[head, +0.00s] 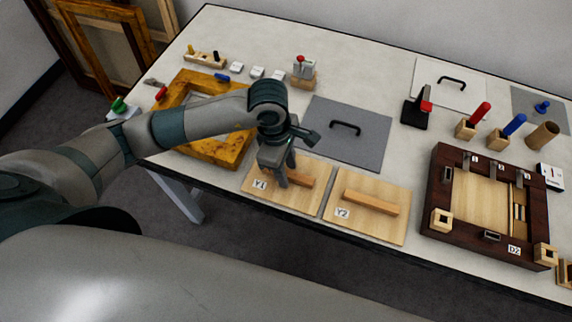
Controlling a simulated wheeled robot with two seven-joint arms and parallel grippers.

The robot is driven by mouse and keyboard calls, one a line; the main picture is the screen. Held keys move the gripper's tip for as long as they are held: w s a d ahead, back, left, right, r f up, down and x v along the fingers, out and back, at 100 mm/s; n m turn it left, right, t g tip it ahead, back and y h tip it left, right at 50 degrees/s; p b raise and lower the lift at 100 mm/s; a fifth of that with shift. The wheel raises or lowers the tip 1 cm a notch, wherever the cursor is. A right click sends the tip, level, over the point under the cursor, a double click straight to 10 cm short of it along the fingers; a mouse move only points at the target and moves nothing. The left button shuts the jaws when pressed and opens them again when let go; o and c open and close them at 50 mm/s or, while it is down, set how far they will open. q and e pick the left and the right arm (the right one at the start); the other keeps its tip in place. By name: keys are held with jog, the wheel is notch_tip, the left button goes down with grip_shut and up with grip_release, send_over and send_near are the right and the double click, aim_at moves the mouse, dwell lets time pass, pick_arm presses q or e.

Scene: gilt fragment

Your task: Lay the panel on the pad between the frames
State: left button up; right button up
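A light wooden panel marked Y1 (257,196) with a raised wooden bar handle lies at the table's front edge. A similar panel marked Y2 (368,225) lies just right of it. My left gripper (285,172) points down over Y1, its fingers at the bar handle. Whether they grip it is unclear. An orange-brown wooden frame (185,90) lies at left, partly hidden by my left arm. A dark frame marked D2 (445,235) lies at right around a light wooden inside. Between them, behind Y1 and Y2, is a flat grey square (372,135) with a black handle. My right gripper is out of view.
A white board (435,90) with a black handle lies behind. A black-and-red tool (417,108), a red-handled tool (481,113), a blue-handled tool (514,125) and a wooden cup (542,135) stand at right. Small items line the back left. The back middle is mostly bare.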

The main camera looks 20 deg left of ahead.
pick_arm(q)
jog(key=shift+r, duration=0.1)
jog(key=shift+r, duration=0.3)
notch_tip(320, 180, up, 11)
jog(key=a+b, duration=0.1)
jog(key=b, duration=0.3)
jog(key=shift+a+r, duration=0.2)
jog(key=shift+a, duration=0.2)
dwell(0.3)
